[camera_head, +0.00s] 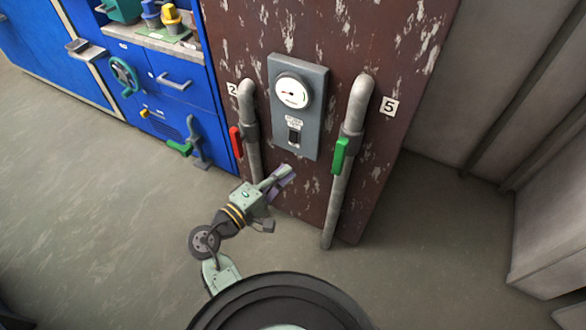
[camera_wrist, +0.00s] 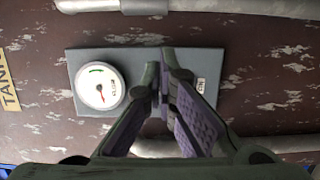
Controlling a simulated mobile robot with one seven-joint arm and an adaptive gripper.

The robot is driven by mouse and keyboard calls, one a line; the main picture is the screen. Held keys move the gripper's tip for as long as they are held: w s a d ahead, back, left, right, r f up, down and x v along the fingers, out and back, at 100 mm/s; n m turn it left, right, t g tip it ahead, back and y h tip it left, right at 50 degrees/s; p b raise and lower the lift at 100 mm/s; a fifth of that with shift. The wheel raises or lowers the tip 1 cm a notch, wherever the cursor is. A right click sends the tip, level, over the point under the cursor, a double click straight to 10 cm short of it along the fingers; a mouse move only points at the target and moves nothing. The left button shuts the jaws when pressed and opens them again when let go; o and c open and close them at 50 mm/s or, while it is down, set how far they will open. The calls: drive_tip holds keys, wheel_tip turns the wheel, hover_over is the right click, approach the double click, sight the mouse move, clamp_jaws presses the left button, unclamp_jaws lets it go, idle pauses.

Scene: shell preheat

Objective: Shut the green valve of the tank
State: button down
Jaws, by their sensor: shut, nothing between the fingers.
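The tank is a rust-flecked brown wall (camera_head: 290,30) with two grey pipes. The green valve handle (camera_head: 340,155) sits on the right pipe (camera_head: 356,105), beside the number 5. The handle points lengthwise along the pipe. My gripper (camera_head: 288,174) is shut and empty, below the grey gauge box (camera_head: 313,140) and left of the green handle, apart from it. In the wrist view my fingertips (camera_wrist: 164,58) meet in front of the gauge box (camera_wrist: 130,55). I cannot make out the green handle there.
A red handle (camera_head: 236,142) is on the left pipe (camera_head: 247,100), by the number 2. A blue cabinet (camera_head: 200,90) at left carries a teal wheel (camera_head: 124,76) and another green handle (camera_head: 180,148). The floor right of the tank is clear.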

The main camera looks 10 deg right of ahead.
drive_tip(key=w+d+p, duration=0.3)
drive_tip(key=d, duration=0.6)
drive_tip(key=shift+d, duration=0.2)
drive_tip(key=shift+s+d+f+n, duration=0.15)
drive_tip(key=shift+f+n, duration=0.1)
drive_tip(key=shift+n, duration=0.35)
drive_tip(key=shift+w+d+f+n, duration=0.1)
drive_tip(key=shift+f+n, duration=0.1)
drive_tip(key=shift+n, duration=0.4)
